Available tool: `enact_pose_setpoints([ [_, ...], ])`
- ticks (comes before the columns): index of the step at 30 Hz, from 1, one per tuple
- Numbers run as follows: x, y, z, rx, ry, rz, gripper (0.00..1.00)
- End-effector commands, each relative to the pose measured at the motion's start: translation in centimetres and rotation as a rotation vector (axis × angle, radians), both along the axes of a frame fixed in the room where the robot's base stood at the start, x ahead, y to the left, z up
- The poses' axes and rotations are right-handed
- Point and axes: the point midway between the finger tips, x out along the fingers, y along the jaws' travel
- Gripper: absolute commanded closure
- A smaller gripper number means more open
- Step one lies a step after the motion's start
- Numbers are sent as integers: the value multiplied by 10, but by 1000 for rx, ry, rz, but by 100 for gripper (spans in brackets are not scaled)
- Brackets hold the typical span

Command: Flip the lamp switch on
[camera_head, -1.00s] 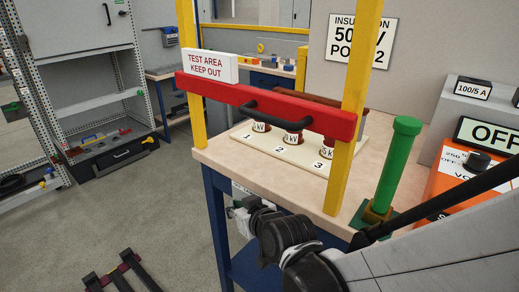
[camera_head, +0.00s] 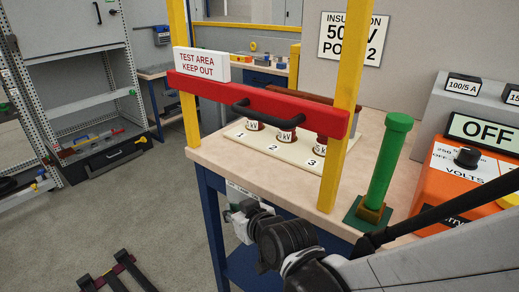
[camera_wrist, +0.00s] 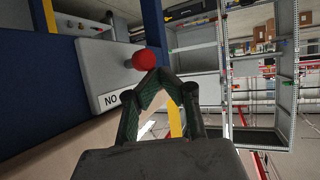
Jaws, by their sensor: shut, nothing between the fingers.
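In the wrist view my gripper (camera_wrist: 157,76) is shut, its dark fingers meeting at the tips with nothing between them. A round red knob or lamp (camera_wrist: 146,58) is right by the fingertips. Whether they touch I cannot tell. It is at the edge of a grey box (camera_wrist: 120,75) with a white label reading "NO", partly hidden by a finger. I cannot tell whether this is the lamp switch. In the head view my gripper cannot be made out. No part there is clearly marked as a lamp switch.
A workbench (camera_head: 225,165) carries a yellow frame with a red bar (camera_head: 270,105) and a "TEST AREA KEEP OUT" sign (camera_head: 201,64). A green post (camera_head: 387,165) and an orange instrument (camera_head: 450,185) stand at its right. Open floor (camera_head: 130,220) lies to the left.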

Motion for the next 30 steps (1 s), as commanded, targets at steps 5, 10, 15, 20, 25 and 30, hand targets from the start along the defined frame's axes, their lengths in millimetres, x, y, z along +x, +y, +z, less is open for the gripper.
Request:
enact_pose_setpoints([
  [5,-13,-9,7,0,0,-1,100],
  [10,-25,-18,15,0,0,-1,100],
  [15,-38,-26,22,0,-1,-1,100],
  [20,-48,-34,29,0,-1,-1,100],
  [25,-60,-41,35,1,-1,0,100],
  [30,-69,-48,41,0,-1,-1,100],
])
